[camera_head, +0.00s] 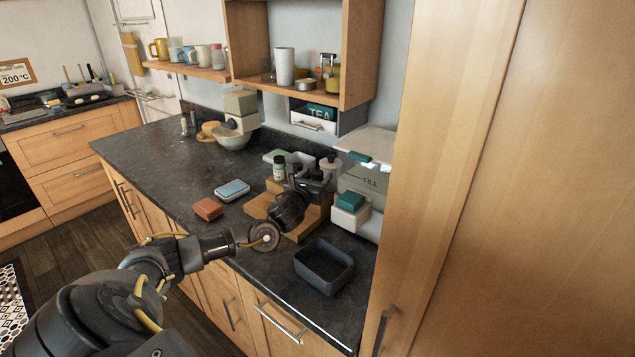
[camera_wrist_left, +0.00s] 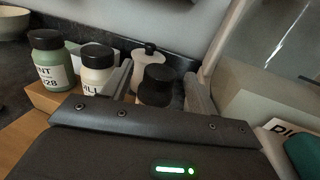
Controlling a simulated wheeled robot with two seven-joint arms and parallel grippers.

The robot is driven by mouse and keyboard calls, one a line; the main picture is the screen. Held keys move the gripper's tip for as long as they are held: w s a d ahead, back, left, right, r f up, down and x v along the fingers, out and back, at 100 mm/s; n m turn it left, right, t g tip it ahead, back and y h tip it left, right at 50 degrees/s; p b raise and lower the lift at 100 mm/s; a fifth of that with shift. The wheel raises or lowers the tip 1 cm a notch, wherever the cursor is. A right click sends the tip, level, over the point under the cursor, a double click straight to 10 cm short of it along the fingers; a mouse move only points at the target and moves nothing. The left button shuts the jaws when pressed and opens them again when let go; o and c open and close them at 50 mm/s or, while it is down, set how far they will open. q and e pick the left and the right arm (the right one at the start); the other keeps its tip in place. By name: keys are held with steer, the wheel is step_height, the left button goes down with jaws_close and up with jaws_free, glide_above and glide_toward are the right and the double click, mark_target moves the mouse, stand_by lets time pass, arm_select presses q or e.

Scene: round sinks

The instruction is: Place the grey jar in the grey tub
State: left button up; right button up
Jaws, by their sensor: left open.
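The grey tub (camera_head: 324,266) is an empty-looking open rectangular box on the dark worktop near its front edge. My left gripper (camera_head: 310,180) is over the wooden stand behind the tub, among several small jars. My right gripper is not in view.
A green jar (camera_wrist_left: 49,62) and a white jar (camera_wrist_left: 97,68) stand left of the fingers; a pale bottle (camera_wrist_left: 149,54) is behind. A wooden stand (camera_head: 305,222), red block (camera_head: 208,209) and blue-lidded box (camera_head: 232,190) are on the worktop. A tall cabinet (camera_head: 465,180) bounds the right.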

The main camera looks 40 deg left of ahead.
arm_select(q)
steer(key=shift+c, duration=0.3)
steer(key=c, duration=1.1)
steer(key=shift+r, duration=0.1)
steer(key=shift+r+b, duration=0.2)
steer(key=shift+b, duration=0.1)
step_height(320, 180, up, 2)
steer(key=shift+a+r+b, duration=0.1)
steer(key=shift+b, duration=0.6)
steer(key=s+d+r+b, duration=0.1)
steer(key=s+d+r, duration=0.2)
steer(key=s+d+r+b, duration=0.2)
steer(key=s+r, duration=0.1)
steer(key=s, duration=0.1)
steer(key=s+d+r+b, duration=0.1)
steer(key=s+d+r, duration=0.2)
steer(key=s+r, duration=0.1)
steer(key=shift+d+r, duration=0.1)
steer(key=shift+d, duration=0.25)
